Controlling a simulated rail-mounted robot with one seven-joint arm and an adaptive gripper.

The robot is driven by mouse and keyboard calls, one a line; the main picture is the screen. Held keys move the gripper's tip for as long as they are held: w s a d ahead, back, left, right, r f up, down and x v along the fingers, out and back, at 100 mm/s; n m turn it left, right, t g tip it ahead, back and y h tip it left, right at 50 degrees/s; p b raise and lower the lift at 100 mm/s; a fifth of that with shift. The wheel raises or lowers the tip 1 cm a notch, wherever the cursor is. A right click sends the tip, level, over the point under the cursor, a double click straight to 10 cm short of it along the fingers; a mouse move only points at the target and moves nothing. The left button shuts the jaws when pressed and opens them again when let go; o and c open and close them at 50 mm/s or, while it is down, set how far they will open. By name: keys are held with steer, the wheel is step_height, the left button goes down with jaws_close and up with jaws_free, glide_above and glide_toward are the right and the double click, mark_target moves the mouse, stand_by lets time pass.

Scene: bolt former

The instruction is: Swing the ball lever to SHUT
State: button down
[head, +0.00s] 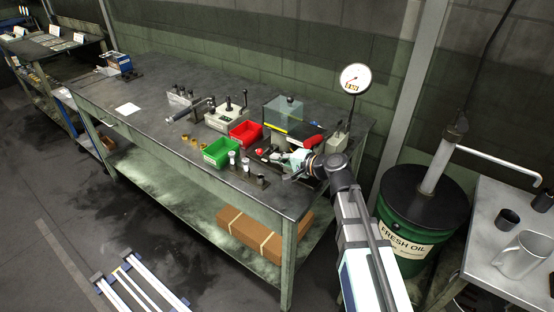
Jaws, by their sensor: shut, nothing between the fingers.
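My gripper (287,177) is over the front right part of the dark workbench, at the end of my arm. It is small in the picture; its fingers look closed, with nothing seen between them. A small red ball (259,151) shows just left of the gripper, beside the red bin, apart from the fingers as far as I can tell. It may be the knob of the ball lever; its rod and any SHUT marking are too small to read. A grey box with upright black-knobbed levers (228,105) stands further back on the bench.
A green bin (220,153) and a red bin (246,132) stand left of the gripper. A clear-covered box (284,113) and a dial gauge (355,78) stand behind it. Small cylinders line the front edge. An oil drum (420,225) stands right of my arm.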

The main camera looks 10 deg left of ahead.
steer(key=s+d+r+b, duration=0.3)
steer(key=s+b, duration=0.3)
steer(key=s, duration=0.4)
steer(key=shift+s+d, duration=0.15)
steer(key=shift+d, duration=0.5)
steer(key=shift+s+r+b, duration=0.1)
steer(key=shift+b, duration=0.55)
steer(key=b, duration=0.3)
steer(key=s+r+b, duration=0.1)
steer(key=b, duration=0.3)
steer(key=shift+s+d, duration=0.3)
steer(key=shift+d, duration=0.1)
steer(key=shift+s+r, duration=0.1)
